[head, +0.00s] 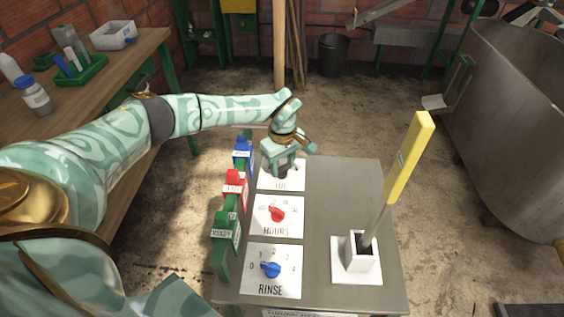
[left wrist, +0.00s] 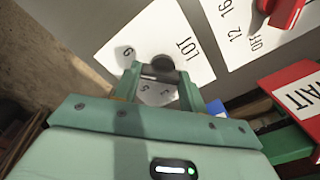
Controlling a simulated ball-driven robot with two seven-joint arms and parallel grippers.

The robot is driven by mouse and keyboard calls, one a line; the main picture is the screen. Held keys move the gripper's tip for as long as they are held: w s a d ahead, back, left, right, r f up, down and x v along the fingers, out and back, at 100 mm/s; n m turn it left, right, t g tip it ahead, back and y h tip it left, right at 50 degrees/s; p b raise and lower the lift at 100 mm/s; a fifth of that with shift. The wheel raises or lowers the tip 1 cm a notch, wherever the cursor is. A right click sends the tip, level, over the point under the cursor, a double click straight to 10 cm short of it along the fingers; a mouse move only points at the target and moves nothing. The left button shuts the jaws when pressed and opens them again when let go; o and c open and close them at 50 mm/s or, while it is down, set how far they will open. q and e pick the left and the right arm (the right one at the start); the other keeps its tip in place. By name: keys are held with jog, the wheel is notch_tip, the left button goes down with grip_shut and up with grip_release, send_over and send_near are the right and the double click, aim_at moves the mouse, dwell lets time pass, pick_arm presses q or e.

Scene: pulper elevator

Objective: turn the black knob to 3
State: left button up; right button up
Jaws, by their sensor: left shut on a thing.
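The black knob (left wrist: 163,64) sits on the white LOT plate (left wrist: 182,30) and shows in the left wrist view between my fingers. My left gripper (left wrist: 158,76) is shut on it, its fingers either side. In the head view my left gripper (head: 284,162) comes down over the far end of the LOT plate (head: 294,183) and hides the knob. A few dial digits show around the knob in the wrist view, tilted and partly shaded. I cannot tell which number the knob points to. My right gripper is not in view.
On the same grey panel (head: 338,205) are a red HOURS knob (head: 276,214) and a blue RINSE knob (head: 270,269). A yellow-handled lever (head: 410,158) rises on the right. Blue, red (head: 234,187) and green tags stand along the left edge. A wooden bench (head: 110,85) is at left.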

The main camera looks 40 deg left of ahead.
pick_arm(q)
jog(key=n+p, duration=0.1)
jog(key=n, duration=0.2)
jog(key=n+p, duration=0.2)
jog(key=n, duration=0.1)
jog(key=shift+a+r, duration=0.1)
jog(key=shift+r, duration=0.1)
jog(key=n+p, duration=0.1)
jog(key=n, duration=0.3)
jog(key=shift+p, duration=0.35)
jog(key=n+p, duration=0.1)
jog(key=n, duration=0.2)
jog(key=shift+n, duration=0.3)
jog(key=n+p, duration=0.2)
jog(key=n, duration=0.2)
jog(key=shift+s+a, duration=0.1)
jog(key=shift+f+n+p, duration=0.1)
jog(key=shift+n+p, duration=0.45)
jog(key=shift+n, duration=1.45)
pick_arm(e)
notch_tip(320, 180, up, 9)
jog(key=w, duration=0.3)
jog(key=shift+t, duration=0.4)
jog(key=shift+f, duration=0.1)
pick_arm(q)
jog(key=o, duration=1)
